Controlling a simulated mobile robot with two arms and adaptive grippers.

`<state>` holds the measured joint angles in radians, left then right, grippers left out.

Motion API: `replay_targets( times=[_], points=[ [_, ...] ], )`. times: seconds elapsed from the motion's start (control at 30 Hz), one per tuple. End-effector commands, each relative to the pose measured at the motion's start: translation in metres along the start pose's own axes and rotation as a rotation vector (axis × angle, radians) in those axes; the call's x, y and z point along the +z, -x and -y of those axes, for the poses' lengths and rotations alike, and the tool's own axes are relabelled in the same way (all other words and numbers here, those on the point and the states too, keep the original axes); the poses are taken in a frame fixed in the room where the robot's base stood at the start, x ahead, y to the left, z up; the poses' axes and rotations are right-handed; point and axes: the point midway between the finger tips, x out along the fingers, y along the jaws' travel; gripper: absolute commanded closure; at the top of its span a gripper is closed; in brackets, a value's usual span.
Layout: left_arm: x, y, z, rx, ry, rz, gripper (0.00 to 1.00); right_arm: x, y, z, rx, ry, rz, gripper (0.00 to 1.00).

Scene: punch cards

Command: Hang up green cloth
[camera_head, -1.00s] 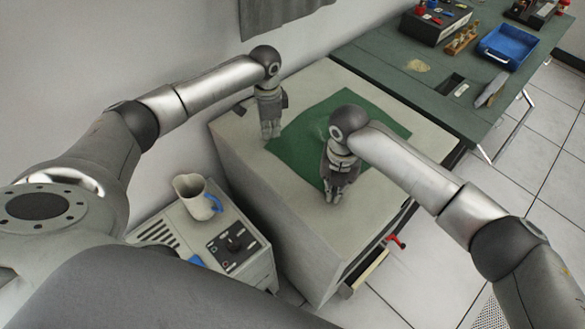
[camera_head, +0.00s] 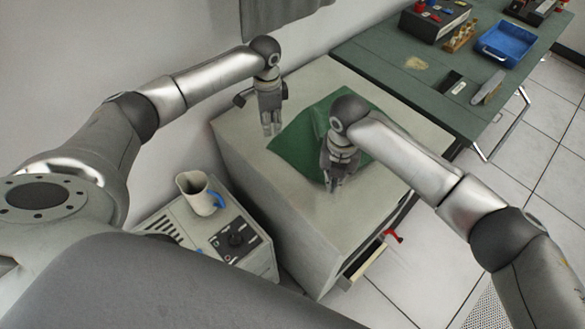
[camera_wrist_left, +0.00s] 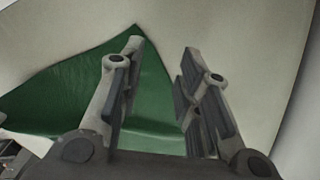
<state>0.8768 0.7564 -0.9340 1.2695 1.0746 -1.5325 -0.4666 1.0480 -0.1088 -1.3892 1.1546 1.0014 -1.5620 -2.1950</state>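The green cloth (camera_head: 297,142) lies on the light cabinet top, with creases and a raised fold beside my right gripper. My right arm covers part of it. My left gripper (camera_head: 272,131) points down at the cloth's left corner. In the left wrist view its two fingers (camera_wrist_left: 160,95) are apart, with the green cloth (camera_wrist_left: 60,95) under and beside one finger and a pointed part of it near that fingertip. My right gripper (camera_head: 336,184) points down at the cloth's near edge; its fingertips are too small to tell whether they are closed on cloth.
The cabinet top (camera_head: 300,210) is bare at the front. A grey cloth (camera_head: 280,15) hangs on the wall behind. A green bench (camera_head: 400,85) with a blue tray (camera_head: 508,42) stands at the right. A jug (camera_head: 198,193) stands on a low unit at the left.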

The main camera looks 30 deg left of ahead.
Motion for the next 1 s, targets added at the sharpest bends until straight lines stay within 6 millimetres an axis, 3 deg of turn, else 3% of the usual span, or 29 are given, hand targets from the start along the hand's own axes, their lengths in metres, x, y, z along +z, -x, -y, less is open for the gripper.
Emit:
replay_targets(
  times=[0.13,0.33,0.47,0.8,1.0],
  points=[
    [0.000,0.000,0.000,0.000,0.000,0.000,0.46,0.000,0.000,0.000,0.000,0.000,0.000,1.00],
    [0.000,0.000,0.000,0.000,0.000,0.000,0.46,0.000,0.000,0.000,0.000,0.000,0.000,1.00],
    [-0.001,0.004,-0.002,0.001,0.006,-0.001,0.60,0.000,0.000,0.000,0.000,0.000,0.000,1.00],
    [-0.004,0.053,-0.025,0.001,0.109,-0.002,0.60,0.000,0.000,0.000,0.000,0.000,0.000,1.00],
    [-0.004,0.042,-0.027,0.002,0.120,0.002,0.60,0.000,0.000,0.000,0.000,0.000,0.000,1.00]
  ],
)
